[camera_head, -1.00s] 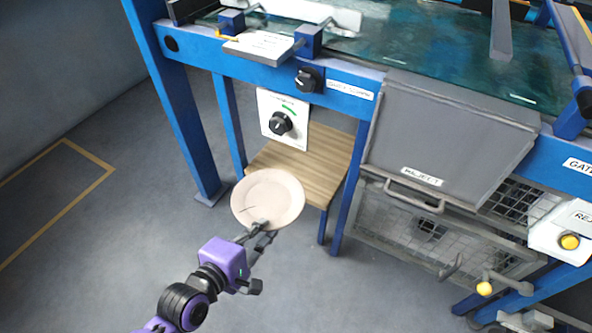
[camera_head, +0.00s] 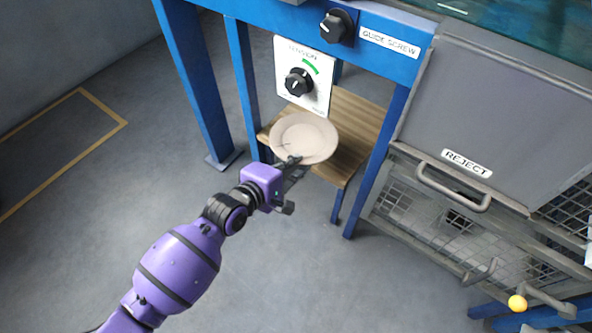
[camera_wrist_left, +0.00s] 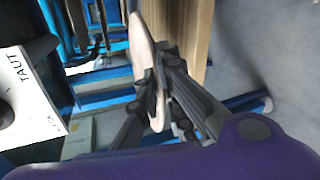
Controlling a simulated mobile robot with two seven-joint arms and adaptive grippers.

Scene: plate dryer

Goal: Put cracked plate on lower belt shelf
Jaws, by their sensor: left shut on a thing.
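The cracked plate (camera_head: 304,136) is round and pale beige, with a thin dark crack line near its left side. My left gripper (camera_head: 293,163) is shut on the plate's near rim. In the left wrist view the plate (camera_wrist_left: 143,62) shows edge-on between the fingers of the gripper (camera_wrist_left: 157,88). The lower shelf (camera_head: 361,125) is a wooden board between blue legs, under the machine. In the head view the plate overlaps the shelf's left front part; I cannot tell whether it touches the board. My right gripper is not in view.
A white panel with a black knob (camera_head: 298,81) hangs just above the shelf's back left. A blue leg (camera_head: 378,160) stands at the shelf's right. A grey reject door (camera_head: 490,110) and a wire mesh cage (camera_head: 430,225) are farther right. The floor at left is clear.

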